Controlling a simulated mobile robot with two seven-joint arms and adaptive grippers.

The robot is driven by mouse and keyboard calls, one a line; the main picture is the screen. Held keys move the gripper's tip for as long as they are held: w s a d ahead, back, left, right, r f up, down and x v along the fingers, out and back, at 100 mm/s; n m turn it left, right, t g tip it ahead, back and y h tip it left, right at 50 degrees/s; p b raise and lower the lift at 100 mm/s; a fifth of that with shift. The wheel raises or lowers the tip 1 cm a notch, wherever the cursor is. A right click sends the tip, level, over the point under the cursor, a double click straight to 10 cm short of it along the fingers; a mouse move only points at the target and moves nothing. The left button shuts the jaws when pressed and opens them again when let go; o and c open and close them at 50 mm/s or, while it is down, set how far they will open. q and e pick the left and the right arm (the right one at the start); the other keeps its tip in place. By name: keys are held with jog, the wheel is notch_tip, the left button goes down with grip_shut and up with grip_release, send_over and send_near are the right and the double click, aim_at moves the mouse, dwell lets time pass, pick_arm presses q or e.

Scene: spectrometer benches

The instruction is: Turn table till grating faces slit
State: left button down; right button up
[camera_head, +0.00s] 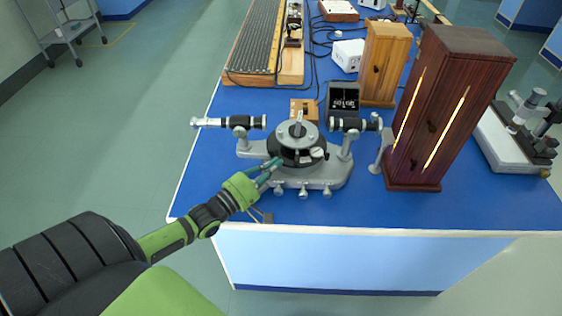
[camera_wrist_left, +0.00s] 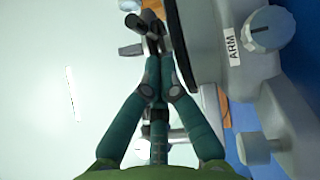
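The spectrometer (camera_head: 305,180) stands near the front edge of the blue bench, with a grey cast base. One black-and-silver tube (camera_head: 235,122) points left and another (camera_head: 355,124) points right. My left gripper (camera_head: 273,164) reaches to the front left of the round table. In the left wrist view, its teal fingers (camera_wrist_left: 155,45) converge beside the grey body with a knob (camera_wrist_left: 268,28) labelled ARM. Anything between the tips is unclear. My right gripper is not in view.
A tall dark wooden cabinet (camera_head: 450,105) with two glowing slits stands right of the spectrometer. Behind are a lighter wooden box (camera_head: 384,62), a small black display (camera_head: 343,97) and a long ribbed board (camera_head: 258,40). A white-based instrument (camera_head: 510,140) is at far right.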

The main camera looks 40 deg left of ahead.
aim_at(295, 159)
pick_arm(q)
jog(key=shift+w+d+r, duration=0.2)
jog(key=shift+w+d, duration=0.35)
jog(key=shift+d, duration=0.35)
jog(key=shift+w+d+r+p, duration=0.2)
jog(key=shift+w+d+p, duration=0.1)
jog(key=shift+d+p, duration=0.3)
jog(key=shift+d+f, duration=0.1)
jog(key=shift+d, duration=0.1)
